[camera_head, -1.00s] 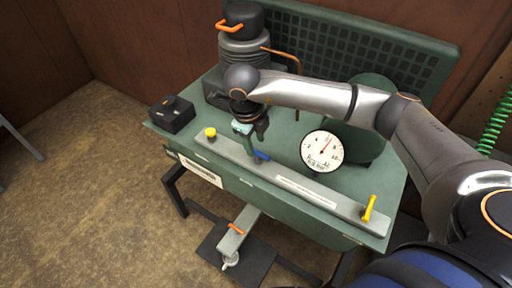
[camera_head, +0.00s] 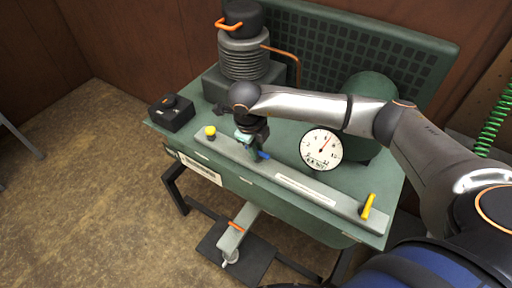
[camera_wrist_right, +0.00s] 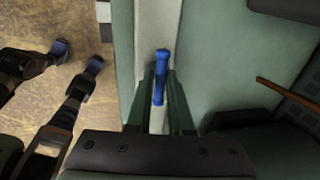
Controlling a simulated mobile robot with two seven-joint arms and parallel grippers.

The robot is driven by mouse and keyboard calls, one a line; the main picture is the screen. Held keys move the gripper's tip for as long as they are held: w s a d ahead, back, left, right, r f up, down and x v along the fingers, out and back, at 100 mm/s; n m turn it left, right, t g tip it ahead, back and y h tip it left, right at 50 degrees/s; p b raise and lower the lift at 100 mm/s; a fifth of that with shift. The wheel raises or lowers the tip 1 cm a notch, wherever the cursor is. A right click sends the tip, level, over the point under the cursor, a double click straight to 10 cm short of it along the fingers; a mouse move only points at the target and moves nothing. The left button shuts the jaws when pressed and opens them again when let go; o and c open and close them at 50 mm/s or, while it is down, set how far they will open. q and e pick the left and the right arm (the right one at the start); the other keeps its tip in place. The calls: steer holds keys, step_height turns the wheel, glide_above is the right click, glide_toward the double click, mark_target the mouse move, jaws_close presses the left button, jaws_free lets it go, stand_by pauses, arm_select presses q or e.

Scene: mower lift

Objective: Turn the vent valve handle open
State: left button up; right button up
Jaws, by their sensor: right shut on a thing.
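The blue handle (camera_head: 264,155) sits on the pale strip along the front of the green bench. It also shows in the right wrist view (camera_wrist_right: 161,75), upright in the picture between the two fingers. My right gripper (camera_head: 256,151) points down at the strip and is shut on the blue handle; its fingers (camera_wrist_right: 161,100) stand on either side of it. The handle's lower end is hidden by the gripper in the wrist view. My left gripper is not in view.
A yellow knob (camera_head: 210,132) is left on the strip (camera_head: 305,190) and a yellow lever (camera_head: 367,206) is at its right end. A round gauge (camera_head: 321,149) stands behind. A ribbed cylinder (camera_head: 243,55) and a black box (camera_head: 171,113) are further back. A pedal (camera_head: 237,235) lies below.

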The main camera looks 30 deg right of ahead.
jaws_close()
